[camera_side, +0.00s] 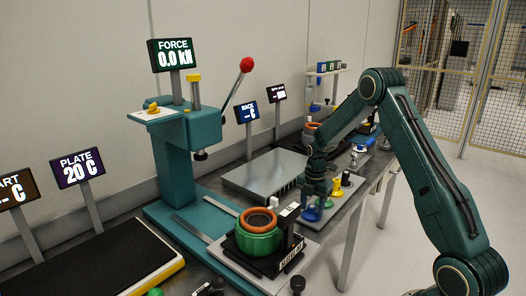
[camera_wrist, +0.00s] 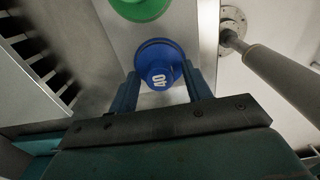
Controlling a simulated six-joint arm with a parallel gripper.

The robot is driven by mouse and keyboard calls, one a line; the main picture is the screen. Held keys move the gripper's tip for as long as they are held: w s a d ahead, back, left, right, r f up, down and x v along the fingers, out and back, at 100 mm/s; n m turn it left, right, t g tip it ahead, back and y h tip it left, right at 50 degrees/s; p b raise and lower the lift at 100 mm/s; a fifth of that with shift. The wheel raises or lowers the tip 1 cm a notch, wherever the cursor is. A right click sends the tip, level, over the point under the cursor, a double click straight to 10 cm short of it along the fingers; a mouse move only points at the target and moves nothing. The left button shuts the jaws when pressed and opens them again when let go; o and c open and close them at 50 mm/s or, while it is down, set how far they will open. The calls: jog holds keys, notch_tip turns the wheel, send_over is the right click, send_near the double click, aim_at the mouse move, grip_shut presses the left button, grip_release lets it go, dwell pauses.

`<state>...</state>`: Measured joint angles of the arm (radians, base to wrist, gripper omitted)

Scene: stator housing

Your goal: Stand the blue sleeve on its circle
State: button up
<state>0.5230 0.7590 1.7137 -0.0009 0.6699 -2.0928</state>
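A blue piece marked 40, which I take for the blue sleeve (camera_side: 312,214), stands on a light plate under my gripper (camera_side: 318,190) in the side view. In the wrist view the blue piece (camera_wrist: 160,73) shows a round marked top and a wider round flange behind it. The two fingers of my gripper (camera_wrist: 161,76) are spread apart, one on each side of it. I cannot tell whether they touch it. Its foot is partly hidden. No marked circle for it can be made out.
A green piece (camera_wrist: 140,8) stands close by on the same plate. Yellow (camera_side: 346,179) and other coloured pieces stand behind. A green ring-shaped housing (camera_side: 258,238) is at the front, beside the teal press (camera_side: 195,130). A grey slotted block (camera_side: 265,172) lies to the left.

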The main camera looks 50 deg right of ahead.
aim_at(312, 206)
notch_tip(312, 206, up, 12)
jog(key=shift+r, duration=0.2)
dwell(0.7)
dwell(0.5)
